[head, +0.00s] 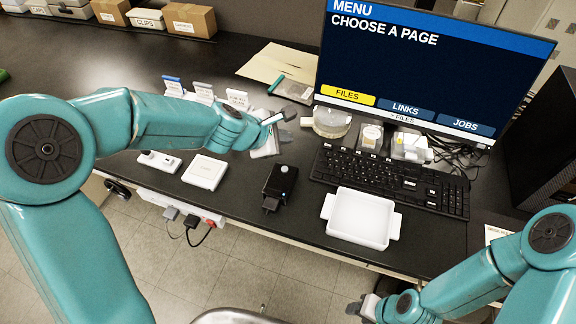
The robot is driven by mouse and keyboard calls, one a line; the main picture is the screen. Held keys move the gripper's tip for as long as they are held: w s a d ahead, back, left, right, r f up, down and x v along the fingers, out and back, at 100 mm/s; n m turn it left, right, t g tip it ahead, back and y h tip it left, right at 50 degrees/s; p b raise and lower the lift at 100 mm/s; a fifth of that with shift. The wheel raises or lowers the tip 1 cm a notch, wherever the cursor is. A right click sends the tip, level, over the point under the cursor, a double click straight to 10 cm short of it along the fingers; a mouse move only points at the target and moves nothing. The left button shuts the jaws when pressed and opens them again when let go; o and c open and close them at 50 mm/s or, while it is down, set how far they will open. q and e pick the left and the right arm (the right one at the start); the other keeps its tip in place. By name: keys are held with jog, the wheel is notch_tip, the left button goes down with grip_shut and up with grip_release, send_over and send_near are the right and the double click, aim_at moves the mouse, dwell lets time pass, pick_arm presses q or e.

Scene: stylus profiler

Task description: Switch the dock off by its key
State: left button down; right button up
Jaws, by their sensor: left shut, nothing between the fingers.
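A small black box (280,184) with a pale round key on its top stands near the front edge of the bench, left of the keyboard; I take it to be the dock. I cannot tell from here whether it is on. My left gripper (284,116) is shut and empty, above the bench and behind the black box, apart from it. My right gripper (362,308) is low at the bottom of the view, in front of the bench edge, partly hidden by its own arm; its fingers are too unclear to read.
A white square box (205,171) and a white strip (159,161) lie left of the black box. A white tray (360,220) and a black keyboard (390,181) lie to its right. A monitor (425,65) showing a menu, glass dishes (332,122) and small cards stand behind.

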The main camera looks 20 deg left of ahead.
aim_at(282, 171)
pick_arm(q)
jog(key=f+b, duration=0.8)
jog(key=b, duration=0.1)
jog(key=shift+s+a+f, duration=0.1)
jog(key=shift+s+f, duration=0.1)
jog(key=shift+f, duration=0.15)
dwell(1.8)
jog(key=shift+w+f+b, duration=0.1)
jog(key=shift+f+b, duration=0.25)
jog(key=shift+f, duration=0.1)
jog(key=shift+f+b, duration=0.35)
dwell(0.4)
jog(key=shift+r, duration=0.1)
jog(key=shift+r+p, duration=0.7)
jog(key=shift+p, duration=0.1)
